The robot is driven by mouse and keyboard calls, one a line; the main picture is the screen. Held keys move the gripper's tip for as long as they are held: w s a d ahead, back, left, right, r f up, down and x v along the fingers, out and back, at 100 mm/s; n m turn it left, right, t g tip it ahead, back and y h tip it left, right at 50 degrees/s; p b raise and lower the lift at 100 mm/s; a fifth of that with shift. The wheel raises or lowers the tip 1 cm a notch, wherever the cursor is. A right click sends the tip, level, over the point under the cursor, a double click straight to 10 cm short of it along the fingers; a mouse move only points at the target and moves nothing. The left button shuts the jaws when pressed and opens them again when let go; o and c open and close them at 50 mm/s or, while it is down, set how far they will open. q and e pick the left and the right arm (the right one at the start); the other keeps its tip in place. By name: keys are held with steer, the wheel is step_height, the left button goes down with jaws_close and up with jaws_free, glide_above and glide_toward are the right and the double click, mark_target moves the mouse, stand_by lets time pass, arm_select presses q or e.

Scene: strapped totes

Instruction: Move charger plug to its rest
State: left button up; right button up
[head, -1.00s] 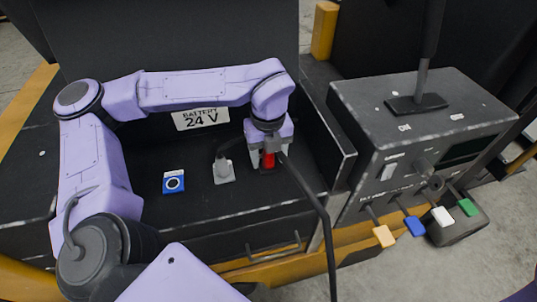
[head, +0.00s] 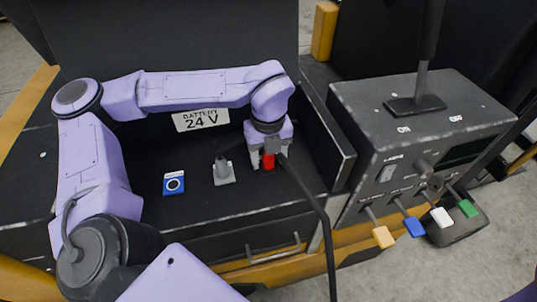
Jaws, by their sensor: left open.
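My left gripper (head: 270,160) points down inside the dark battery compartment, its jaws open on either side of a red connector (head: 268,162). A black cable (head: 312,203) runs from the gripper toward the bottom of the view. The charger plug itself is mostly hidden by the gripper, and I cannot tell how it sits against the red connector. A grey holder or connector (head: 223,174) with an upright stub stands just left of the gripper, apart from it. I cannot tell whether it is the rest. My right gripper is not in view.
A blue square with a round mark (head: 174,183) lies left of the grey piece. A "BATTERY 24 V" label (head: 201,118) is on the back wall. A control box (head: 415,130) with coloured levers stands right of the compartment's side wall (head: 325,140).

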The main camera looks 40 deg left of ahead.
arm_select(q)
jaws_close()
steer(key=shift+r+p, duration=2.65)
steer(key=shift+r, duration=0.4)
step_height(320, 180, up, 6)
steer(key=p, duration=0.5)
steer(key=shift+r, duration=0.1)
